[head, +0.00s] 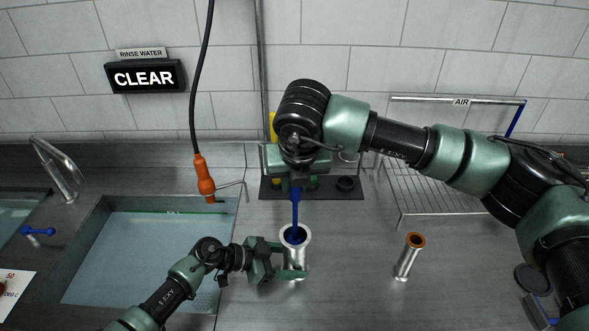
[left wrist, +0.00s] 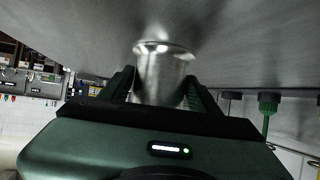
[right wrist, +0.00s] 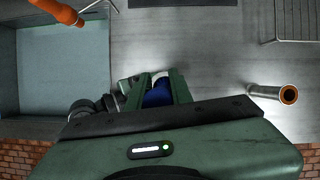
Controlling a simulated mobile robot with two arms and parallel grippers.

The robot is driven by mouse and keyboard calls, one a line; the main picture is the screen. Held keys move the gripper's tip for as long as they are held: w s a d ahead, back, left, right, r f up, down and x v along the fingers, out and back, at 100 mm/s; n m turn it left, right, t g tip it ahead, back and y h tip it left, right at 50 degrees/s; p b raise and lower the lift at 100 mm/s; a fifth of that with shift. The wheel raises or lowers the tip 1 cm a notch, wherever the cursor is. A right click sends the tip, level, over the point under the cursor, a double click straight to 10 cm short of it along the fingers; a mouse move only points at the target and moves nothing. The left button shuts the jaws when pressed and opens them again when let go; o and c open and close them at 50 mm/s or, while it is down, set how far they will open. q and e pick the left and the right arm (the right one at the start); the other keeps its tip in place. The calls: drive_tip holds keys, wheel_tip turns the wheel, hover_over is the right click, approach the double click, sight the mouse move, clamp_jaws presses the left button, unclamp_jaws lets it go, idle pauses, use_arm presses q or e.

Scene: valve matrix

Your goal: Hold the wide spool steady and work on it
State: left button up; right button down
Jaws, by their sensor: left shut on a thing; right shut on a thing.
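The wide spool (head: 301,258) is a silver metal tube with a flanged mouth, standing upright on the steel counter. My left gripper (head: 290,268) is shut around its side, low down; in the left wrist view the spool (left wrist: 163,72) sits between both fingers. My right gripper (head: 297,182) is above the spool, shut on a blue tool (head: 295,212). The tool's lower end is in the spool's mouth; how deep is hidden. In the right wrist view the blue tool (right wrist: 158,94) lies between the fingers and hides most of the spool.
A narrow spool (head: 406,262) with an orange-brown mouth stands to the right. A water-filled sink (head: 150,250) is at left, with an orange hanging sprayer (head: 204,178). A dark holder (head: 335,188) and wire rack (head: 430,205) are behind. A lit sign reads CLEAR (head: 145,77).

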sight(295, 209)
wheel_tip(295, 209, down, 8)
drive_tip(key=shift+r, duration=0.2)
drive_tip(key=shift+r, duration=0.15)
wheel_tip(295, 209, up, 14)
drive_tip(key=shift+f, duration=0.15)
idle(0.9)
wheel_tip(295, 209, down, 14)
idle(0.9)
